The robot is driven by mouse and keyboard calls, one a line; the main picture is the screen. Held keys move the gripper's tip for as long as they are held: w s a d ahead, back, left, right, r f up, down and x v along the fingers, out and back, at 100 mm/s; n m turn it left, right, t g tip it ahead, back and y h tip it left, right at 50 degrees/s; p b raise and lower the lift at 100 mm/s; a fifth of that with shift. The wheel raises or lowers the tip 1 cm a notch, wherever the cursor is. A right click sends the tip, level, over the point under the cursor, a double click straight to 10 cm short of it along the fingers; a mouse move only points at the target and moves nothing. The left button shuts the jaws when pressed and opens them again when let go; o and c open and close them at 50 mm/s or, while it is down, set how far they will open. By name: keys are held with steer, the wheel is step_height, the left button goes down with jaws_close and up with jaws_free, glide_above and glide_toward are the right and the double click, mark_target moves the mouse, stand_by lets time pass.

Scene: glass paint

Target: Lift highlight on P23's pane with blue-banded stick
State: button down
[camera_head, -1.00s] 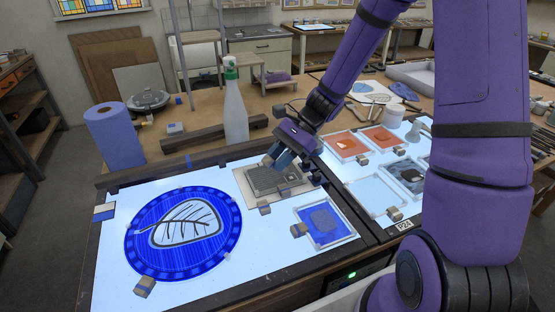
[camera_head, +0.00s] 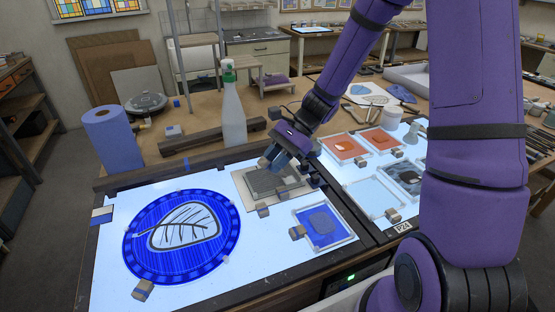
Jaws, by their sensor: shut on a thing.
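My gripper (camera_head: 273,163) is above the back edge of a grey pane (camera_head: 266,184) lying on a beige board on the light table. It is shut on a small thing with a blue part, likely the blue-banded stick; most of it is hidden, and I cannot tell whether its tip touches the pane. A round blue pane with a leaf (camera_head: 184,233) lies to the left. A small blue pane in a clear tray (camera_head: 323,226) lies to the front right. No P23 label is readable; a P24 label (camera_head: 403,227) shows on the right.
Orange panes (camera_head: 344,147), a dark pane (camera_head: 405,174) and an empty tray (camera_head: 374,195) lie on the right light panel. A spray bottle (camera_head: 233,112), a dark bar (camera_head: 205,136) and a blue roll (camera_head: 114,138) stand behind. Small blocks (camera_head: 143,290) sit around the panes.

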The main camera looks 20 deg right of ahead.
steer(key=shift+a, duration=0.1)
steer(key=shift+r, duration=2.55)
